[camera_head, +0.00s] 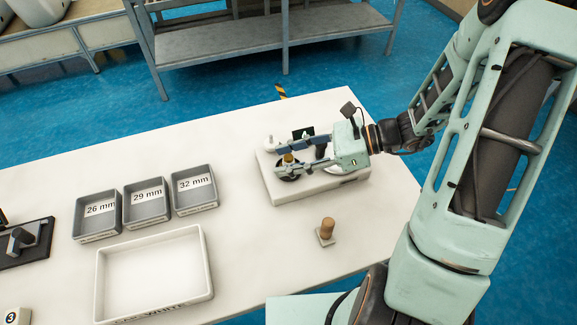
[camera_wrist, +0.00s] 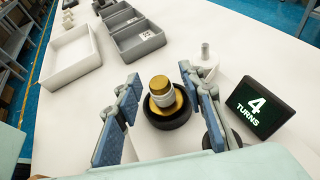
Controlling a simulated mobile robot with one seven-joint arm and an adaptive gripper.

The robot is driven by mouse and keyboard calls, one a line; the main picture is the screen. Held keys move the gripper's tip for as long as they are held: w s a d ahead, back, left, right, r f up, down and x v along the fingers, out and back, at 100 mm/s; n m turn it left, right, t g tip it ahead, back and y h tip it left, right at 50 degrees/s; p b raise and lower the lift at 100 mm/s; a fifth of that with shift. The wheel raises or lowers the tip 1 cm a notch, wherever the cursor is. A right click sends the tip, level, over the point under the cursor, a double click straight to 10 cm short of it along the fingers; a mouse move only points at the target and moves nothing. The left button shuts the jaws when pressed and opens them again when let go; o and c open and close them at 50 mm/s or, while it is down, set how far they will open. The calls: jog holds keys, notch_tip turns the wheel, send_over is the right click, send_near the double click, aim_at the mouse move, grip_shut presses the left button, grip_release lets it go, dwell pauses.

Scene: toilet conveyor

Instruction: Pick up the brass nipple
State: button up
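The brass nipple (camera_wrist: 159,84) stands upright in a black round holder (camera_wrist: 168,118), with a white band around its middle. In the head view the nipple (camera_head: 288,158) shows as a small brass top on the white station (camera_head: 312,191) at the right end of the table. My gripper (camera_wrist: 158,74) is open, with one blue-padded finger on each side of the nipple and a gap visible on both sides. In the head view my gripper (camera_head: 276,155) reaches in from the right over the station. The lower part of the nipple is hidden in the holder.
A dark display (camera_wrist: 258,107) reading "4 TURNS" stands right of the fingers. A white post (camera_wrist: 205,62) is close beyond the right finger. Grey bins (camera_head: 146,220) marked 26, 29 and 32 mm, a white tray (camera_head: 101,290) and a tan cylinder (camera_head: 327,228) stand on the table.

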grip_shut()
jog(key=shift+r, duration=0.15)
